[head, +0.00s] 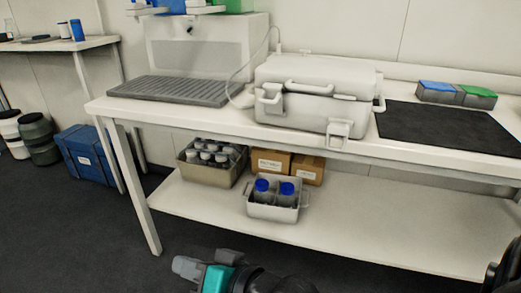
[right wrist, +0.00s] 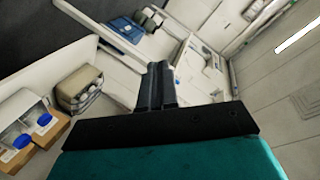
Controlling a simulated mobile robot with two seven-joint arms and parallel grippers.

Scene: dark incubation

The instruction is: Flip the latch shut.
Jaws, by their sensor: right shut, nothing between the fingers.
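My right gripper (head: 186,267) is low at the bottom of the head view, well below and in front of the case. Its fingers (right wrist: 157,85) are together and empty in the right wrist view. I cannot make out the case there. My left gripper is not in view.
The bench (head: 210,118) has a front edge above a lower shelf (head: 370,225). A grey ribbed mat (head: 180,90) lies left of the case and a black mat (head: 450,128) right. A tray with blue-capped bottles (head: 272,211) stands on the shelf. Dark floor is clear at the left front.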

